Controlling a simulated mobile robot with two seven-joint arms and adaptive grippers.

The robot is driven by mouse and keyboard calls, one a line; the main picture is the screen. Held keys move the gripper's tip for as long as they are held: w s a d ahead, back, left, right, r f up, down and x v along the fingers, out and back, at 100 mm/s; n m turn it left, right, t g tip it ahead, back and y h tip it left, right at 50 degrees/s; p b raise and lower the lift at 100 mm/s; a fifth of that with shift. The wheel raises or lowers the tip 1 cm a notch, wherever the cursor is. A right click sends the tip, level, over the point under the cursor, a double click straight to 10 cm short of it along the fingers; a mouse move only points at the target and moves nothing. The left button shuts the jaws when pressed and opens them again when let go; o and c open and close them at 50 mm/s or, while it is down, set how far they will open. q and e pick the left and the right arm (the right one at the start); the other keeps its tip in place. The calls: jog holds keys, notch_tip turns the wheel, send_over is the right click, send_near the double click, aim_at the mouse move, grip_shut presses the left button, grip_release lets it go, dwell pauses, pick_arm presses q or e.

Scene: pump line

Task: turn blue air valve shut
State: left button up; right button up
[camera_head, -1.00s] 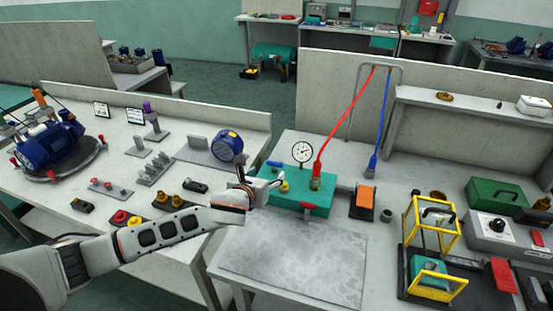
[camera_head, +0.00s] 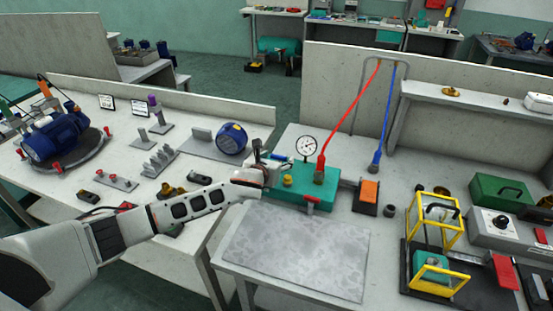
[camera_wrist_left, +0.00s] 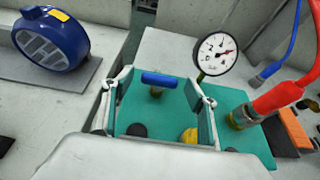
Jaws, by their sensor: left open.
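The blue air valve (camera_wrist_left: 160,79) has a short bar handle, lying roughly crosswise in the left wrist view. It stands on the teal block (camera_wrist_left: 255,145) and shows small in the head view (camera_head: 283,158), partly behind my gripper. My left gripper (camera_head: 266,157) is at the left end of the teal block. In the left wrist view my left gripper (camera_wrist_left: 160,88) is open, with one finger on each side of the blue handle and gaps between. I cannot tell how far the fingertips are above the block. My right gripper is not in view.
A pressure gauge (camera_head: 307,146) stands close to the right finger. A red hose (camera_head: 349,118) rises from the block, with a blue hose (camera_head: 385,115) beyond. A yellow knob (camera_wrist_left: 188,135) sits near the fingers. A blue motor (camera_head: 231,138) stands left. The grey mat (camera_head: 295,250) is clear.

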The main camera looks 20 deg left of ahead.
pick_arm(q)
jog(key=c, duration=1.1)
